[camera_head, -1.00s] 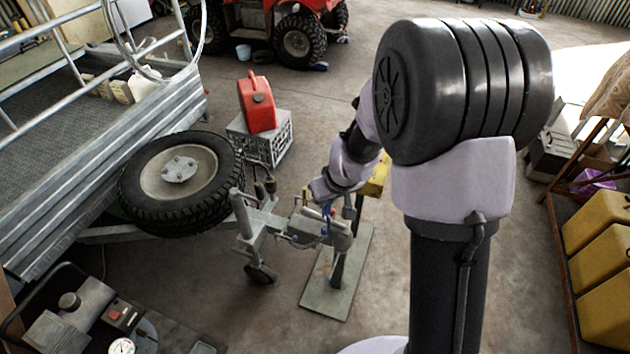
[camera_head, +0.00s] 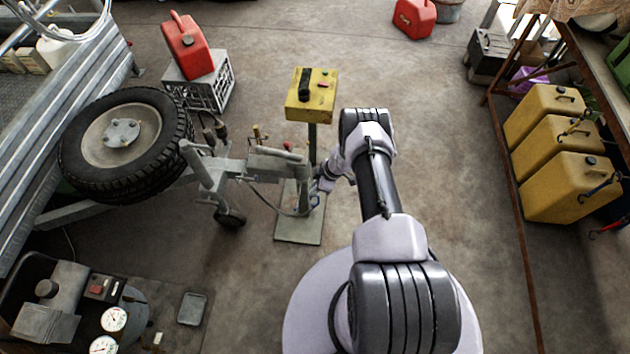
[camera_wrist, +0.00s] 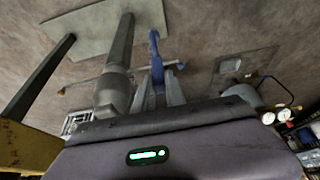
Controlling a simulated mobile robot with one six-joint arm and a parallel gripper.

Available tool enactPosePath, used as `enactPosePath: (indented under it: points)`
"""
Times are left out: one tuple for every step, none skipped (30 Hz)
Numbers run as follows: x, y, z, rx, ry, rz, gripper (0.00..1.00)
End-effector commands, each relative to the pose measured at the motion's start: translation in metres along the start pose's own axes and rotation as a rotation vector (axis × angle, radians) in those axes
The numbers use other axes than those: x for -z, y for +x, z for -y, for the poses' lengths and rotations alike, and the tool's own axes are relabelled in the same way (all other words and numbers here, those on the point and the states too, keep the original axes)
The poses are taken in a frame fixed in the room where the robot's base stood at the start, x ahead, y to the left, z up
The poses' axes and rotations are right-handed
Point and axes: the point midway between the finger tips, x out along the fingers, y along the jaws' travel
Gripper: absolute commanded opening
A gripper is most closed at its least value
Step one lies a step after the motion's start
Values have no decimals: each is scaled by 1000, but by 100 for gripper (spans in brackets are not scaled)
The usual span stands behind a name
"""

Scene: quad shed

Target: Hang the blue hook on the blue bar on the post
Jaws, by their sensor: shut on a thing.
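My gripper (camera_wrist: 158,92) is shut on the blue hook (camera_wrist: 155,48) in the wrist view; the hook sticks up beyond the fingertips. In the head view my gripper (camera_head: 320,188) is small and low beside the post, near the trailer coupling, with the hook hard to make out. The post (camera_head: 312,140) stands on a flat base plate (camera_head: 298,228) and carries a yellow box on top. In the wrist view a thin crossbar (camera_wrist: 84,82) runs behind the hook, and a small blue tip shows right of it. I cannot tell whether this tip is the blue bar, or whether the hook touches it.
The trailer coupling (camera_head: 275,160) and jockey wheel (camera_head: 230,217) are close left of my gripper. The yellow box (camera_head: 312,95) overhangs the post. A spare tyre (camera_head: 125,145) lies further left. Floor between post and bench is clear.

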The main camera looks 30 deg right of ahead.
Motion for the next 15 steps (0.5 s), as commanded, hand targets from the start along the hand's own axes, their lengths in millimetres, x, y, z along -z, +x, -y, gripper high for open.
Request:
enactPosePath:
  points:
    - [2, 8, 0, 0, -2, 0, 0]
    - [3, 10, 0, 0, -2, 0, 0]
    - [5, 14, 0, 0, -1, 0, 0]
    - [6, 16, 0, 0, 0, 0, 0]
    - [8, 19, 0, 0, 0, 0, 0]
    - [10, 22, 0, 0, -1, 0, 0]
    - [12, 25, 0, 0, -1, 0, 0]
    - [13, 27, 0, 0, -1, 0, 0]
    - [15, 30, 0, -1, 0, 0, 0]
    - [19, 30, -1, -1, 0, 0, 0]
    - [22, 30, -1, -1, 0, 0, 0]
    - [26, 32, -1, -1, -1, 0, 0]
    - [29, 33, -1, -1, -1, 0, 0]
    - [31, 34, -1, -1, -1, 0, 0]
    - [35, 35, -1, -1, 0, 0, 0]
